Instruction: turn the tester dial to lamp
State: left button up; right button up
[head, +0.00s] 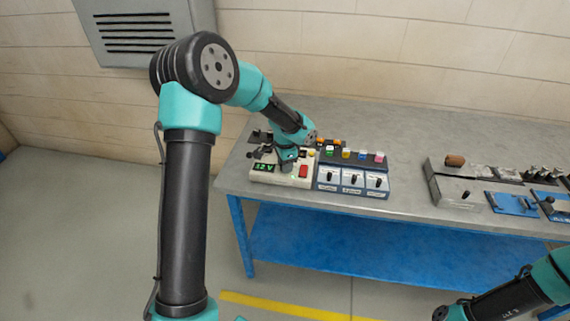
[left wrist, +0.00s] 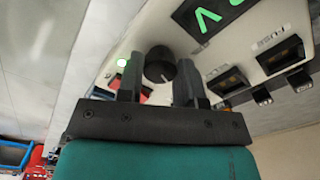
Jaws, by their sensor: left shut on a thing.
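The tester (head: 258,178) is a cream box at the left end of the bench, with a green display (head: 264,168) that seems to read 12 V. My left gripper (head: 286,165) reaches down onto it from above. In the left wrist view, the black round dial (left wrist: 159,66) sits between the two fingers of my left gripper (left wrist: 160,80), which is shut on it. A pale mark shows on the dial; its setting labels cannot be read. A lit green lamp (left wrist: 123,62) is beside it.
A blue-grey switch box (head: 352,181) with coloured buttons stands right beside the tester. A grey fixture (head: 455,196) and blue plates (head: 512,204) lie farther right on the metal bench (head: 410,125). The bench between them is clear.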

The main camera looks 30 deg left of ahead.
pick_arm(q)
jog(key=m, duration=0.6)
dwell(0.4)
jog(key=o, duration=0.9)
jog(key=shift+r, duration=0.15)
notch_tip(320, 180, up, 17)
jog(key=shift+s+r, duration=0.1)
jog(key=shift+s, duration=0.05)
dwell(0.6)
